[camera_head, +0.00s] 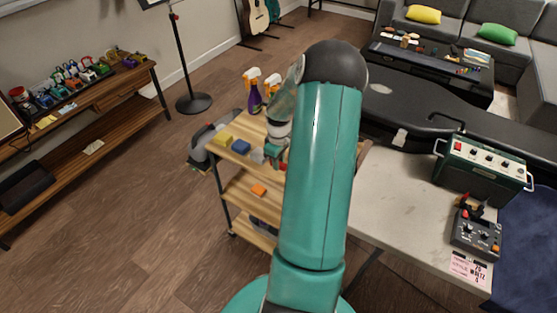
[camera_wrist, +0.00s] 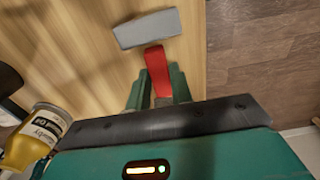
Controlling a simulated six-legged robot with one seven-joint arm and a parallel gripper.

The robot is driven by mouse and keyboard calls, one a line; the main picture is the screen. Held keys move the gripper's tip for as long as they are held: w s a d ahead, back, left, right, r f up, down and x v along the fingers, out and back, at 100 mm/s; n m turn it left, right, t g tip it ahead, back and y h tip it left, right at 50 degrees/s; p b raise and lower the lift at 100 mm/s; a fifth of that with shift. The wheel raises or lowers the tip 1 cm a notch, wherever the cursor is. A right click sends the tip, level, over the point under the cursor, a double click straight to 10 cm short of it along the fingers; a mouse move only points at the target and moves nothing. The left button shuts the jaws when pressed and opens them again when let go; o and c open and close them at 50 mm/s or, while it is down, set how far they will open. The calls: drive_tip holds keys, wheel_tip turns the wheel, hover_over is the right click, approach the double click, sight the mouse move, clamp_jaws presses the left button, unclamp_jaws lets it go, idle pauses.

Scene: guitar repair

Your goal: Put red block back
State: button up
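The red block (camera_wrist: 157,70) is between the two teal fingers of my gripper (camera_wrist: 157,82) in the wrist view, with its far end pointing at a grey block (camera_wrist: 147,28). The fingers flank it closely, but I cannot tell whether they press on it. In the head view, a small bit of the red block (camera_head: 284,166) shows at the edge of my arm, which hides most of my gripper (camera_head: 273,154). The grey block (camera_head: 258,156), a blue block (camera_head: 241,146) and a yellow block (camera_head: 223,139) sit in a row on the wooden cart's top (camera_head: 232,128).
A yellow labelled bottle (camera_wrist: 36,137) is close to my gripper's left in the wrist view. Spray bottles (camera_head: 254,98) stand at the cart's back. An orange block (camera_head: 258,190) lies on the cart's lower shelf. A pale worktable (camera_head: 390,215) with a green amplifier (camera_head: 482,170) is right.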

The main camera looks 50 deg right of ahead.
drive_tip(key=o, duration=0.3)
drive_tip(key=shift+r, duration=0.15)
wheel_tip(320, 180, up, 12)
idle(0.4)
